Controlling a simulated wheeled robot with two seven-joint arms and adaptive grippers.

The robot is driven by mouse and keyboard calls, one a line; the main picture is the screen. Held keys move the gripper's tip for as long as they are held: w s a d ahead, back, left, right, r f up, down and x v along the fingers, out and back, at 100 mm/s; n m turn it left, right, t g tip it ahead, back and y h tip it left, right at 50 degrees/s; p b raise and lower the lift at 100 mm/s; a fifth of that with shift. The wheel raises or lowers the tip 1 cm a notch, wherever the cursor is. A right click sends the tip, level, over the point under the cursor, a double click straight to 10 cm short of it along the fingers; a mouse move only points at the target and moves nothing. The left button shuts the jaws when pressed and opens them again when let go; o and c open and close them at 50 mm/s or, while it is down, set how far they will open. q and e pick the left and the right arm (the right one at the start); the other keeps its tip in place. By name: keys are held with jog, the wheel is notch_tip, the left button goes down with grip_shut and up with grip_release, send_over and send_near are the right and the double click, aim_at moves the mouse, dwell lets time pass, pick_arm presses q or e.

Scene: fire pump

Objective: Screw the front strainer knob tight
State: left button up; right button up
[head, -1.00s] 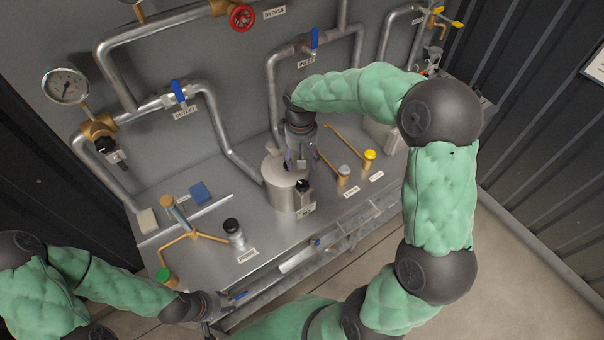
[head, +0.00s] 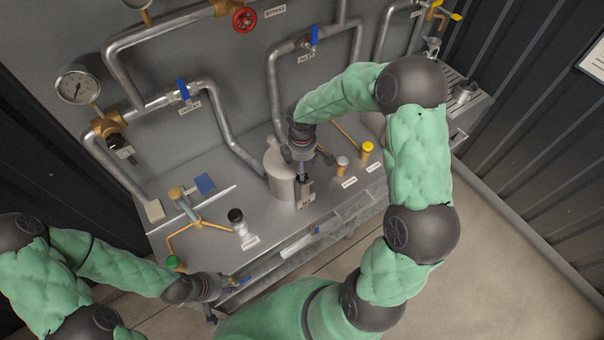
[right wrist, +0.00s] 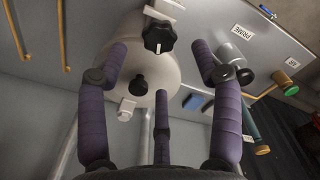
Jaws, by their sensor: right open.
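The strainer is a pale metal cylinder (head: 280,178) on the bench; it fills the upper middle of the right wrist view (right wrist: 165,72). In that wrist view a black lobed knob (right wrist: 159,37) sits at its front edge, just beyond the fingertips, and a smaller black knob (right wrist: 138,86) sits on its body. My right gripper (head: 304,176) is at the strainer's front, hiding the front knob in the head view. Its purple fingers (right wrist: 160,62) are spread and empty, with no visible contact on the knob. My left gripper (head: 226,296) is low at the bench's front edge, its fingers unclear.
Yellow-capped (head: 367,150) and grey-capped (head: 342,164) fittings stand right of the strainer. A black-capped fitting (head: 237,220) and a brass pipe branch (head: 198,221) stand to the left. Pipes with blue-handled valves (head: 183,90) run behind. Bench space between the strainer and black-capped fitting is clear.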

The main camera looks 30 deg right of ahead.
notch_tip(320, 180, down, 6)
jog(key=shift+f, duration=0.1)
dwell(0.4)
jog(key=c, duration=1.1)
